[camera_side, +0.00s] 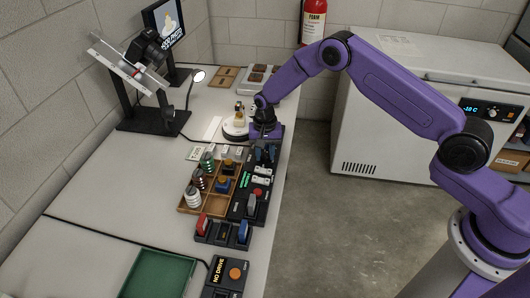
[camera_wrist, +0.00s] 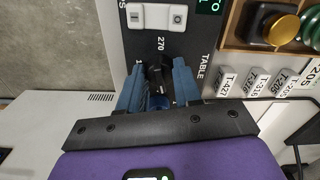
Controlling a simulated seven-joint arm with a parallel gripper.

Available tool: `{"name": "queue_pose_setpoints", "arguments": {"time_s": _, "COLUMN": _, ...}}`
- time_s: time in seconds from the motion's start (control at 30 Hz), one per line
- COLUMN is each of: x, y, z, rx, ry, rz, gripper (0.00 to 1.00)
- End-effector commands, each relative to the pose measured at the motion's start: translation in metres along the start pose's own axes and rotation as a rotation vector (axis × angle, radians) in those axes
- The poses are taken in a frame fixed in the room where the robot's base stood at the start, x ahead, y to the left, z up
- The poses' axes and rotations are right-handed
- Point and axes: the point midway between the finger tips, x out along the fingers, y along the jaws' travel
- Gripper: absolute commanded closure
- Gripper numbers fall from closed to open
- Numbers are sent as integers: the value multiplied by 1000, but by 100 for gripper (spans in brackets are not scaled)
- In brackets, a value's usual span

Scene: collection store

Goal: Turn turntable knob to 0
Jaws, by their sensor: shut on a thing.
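The turntable knob (camera_wrist: 154,76) is a small dark knob on the control panel, mostly hidden between my fingers in the wrist view. A "270" mark shows just above it and the word "TABLE" to its right. My gripper (camera_wrist: 157,82) has its blue fingers on either side of the knob, shut on it. In the side view my gripper (camera_side: 265,153) points down at the far end of the dark panel, and the knob is hidden there. The round white turntable (camera_side: 236,130) stands just beyond, with a small yellowish object on it. The knob's pointer is not readable.
A wooden compartment tray (camera_side: 190,208) with jars and spools lies left of the panel. White number tags (camera_wrist: 257,82) lie close to my right finger. A lamp-and-screen stand (camera_side: 150,118) is at the back left. A green tray (camera_side: 158,275) lies in front.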

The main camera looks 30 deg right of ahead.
Motion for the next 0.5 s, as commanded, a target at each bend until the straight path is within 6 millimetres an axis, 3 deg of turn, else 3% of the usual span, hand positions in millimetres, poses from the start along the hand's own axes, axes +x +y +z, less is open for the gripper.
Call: {"name": "queue_pose_setpoints", "arguments": {"time_s": 0.5, "x": -1, "y": 0, "z": 0, "rx": -484, "ry": 1, "rz": -1, "gripper": 97}}
